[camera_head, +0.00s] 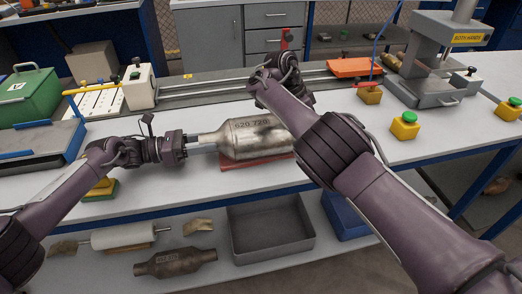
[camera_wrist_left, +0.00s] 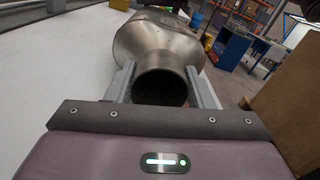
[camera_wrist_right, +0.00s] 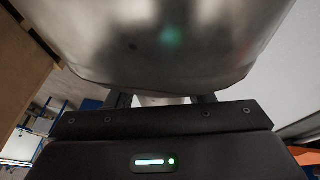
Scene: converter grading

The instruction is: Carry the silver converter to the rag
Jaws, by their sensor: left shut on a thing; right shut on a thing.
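The silver converter (camera_head: 252,138), a metal canister with printed digits, lies level over the workbench in the head view. A flat dark red piece, which looks like the rag (camera_head: 230,165), shows just below it; I cannot tell whether they touch. My left gripper (camera_head: 203,141) is shut on the converter's left pipe end. In the left wrist view the pipe (camera_wrist_left: 162,85) sits between both fingers. My right gripper is hidden behind its own arm in the head view. In the right wrist view its fingers (camera_wrist_right: 162,98) are shut on a pale pipe end, with the converter body (camera_wrist_right: 150,40) close beyond.
A press (camera_head: 432,75) and a yellow box with a green button (camera_head: 405,126) stand at the right. A blue tray (camera_head: 35,143) and a green case (camera_head: 28,95) are at the left. A dark converter (camera_head: 175,262) and a grey bin (camera_head: 272,230) are on the lower shelf.

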